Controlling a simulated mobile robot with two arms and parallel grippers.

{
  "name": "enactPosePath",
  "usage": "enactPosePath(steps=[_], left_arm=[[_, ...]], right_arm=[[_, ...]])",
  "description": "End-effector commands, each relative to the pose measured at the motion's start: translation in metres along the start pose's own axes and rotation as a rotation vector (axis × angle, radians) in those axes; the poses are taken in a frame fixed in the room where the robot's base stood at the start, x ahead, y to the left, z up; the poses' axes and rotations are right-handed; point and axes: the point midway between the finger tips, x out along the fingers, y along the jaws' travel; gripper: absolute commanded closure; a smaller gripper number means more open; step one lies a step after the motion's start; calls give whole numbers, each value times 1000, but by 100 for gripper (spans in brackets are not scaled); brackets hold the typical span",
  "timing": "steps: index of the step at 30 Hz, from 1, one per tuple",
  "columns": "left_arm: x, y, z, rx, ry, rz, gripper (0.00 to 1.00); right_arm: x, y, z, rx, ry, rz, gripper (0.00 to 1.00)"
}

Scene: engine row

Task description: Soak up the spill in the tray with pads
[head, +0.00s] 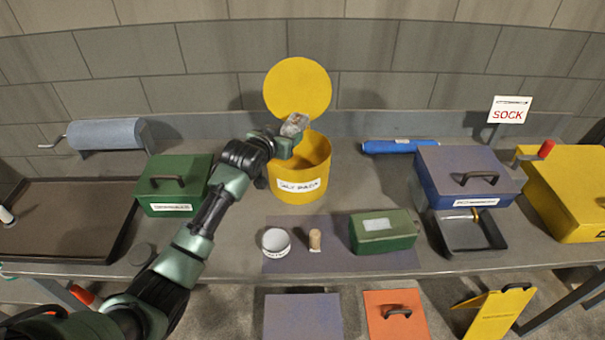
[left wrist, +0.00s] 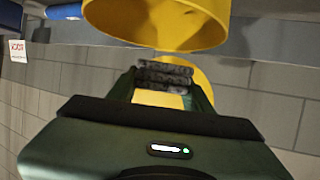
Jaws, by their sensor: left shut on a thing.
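My left gripper (head: 291,137) is shut on a grey, mottled, folded pad (head: 296,124) at the mouth of the yellow bin (head: 299,190). The bin's round lid (head: 297,87) stands open behind it. In the left wrist view the pad (left wrist: 164,76) shows as stacked layers between the fingers, with the yellow bin (left wrist: 150,30) close by. A small black tray (head: 490,243) sits at the right below a blue box with a brass tap. I cannot tell how much liquid is in it. My right gripper is not in view.
A wide brown tray (head: 65,215) lies at the left beside a green box (head: 165,190). On a grey mat (head: 290,262) stand a white round tin (head: 276,241), a cork-like piece (head: 315,240) and another green box (head: 383,240). The blue box (head: 465,180) stands right.

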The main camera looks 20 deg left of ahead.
Motion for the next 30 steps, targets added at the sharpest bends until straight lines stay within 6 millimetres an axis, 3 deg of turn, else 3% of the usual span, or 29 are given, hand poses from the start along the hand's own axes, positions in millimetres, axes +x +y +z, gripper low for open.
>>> enactPosePath(steps=[9,10,12,23,30], left_arm=[[1,0,3,0,2,0,89],[1,0,3,0,2,0,44],[1,0,3,0,2,0,25],[0,0,4,0,1,0,24],[-25,0,5,1,2,0,24]], right_arm=[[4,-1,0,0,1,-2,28],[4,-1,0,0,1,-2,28],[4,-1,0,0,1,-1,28],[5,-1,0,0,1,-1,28],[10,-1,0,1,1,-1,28]])
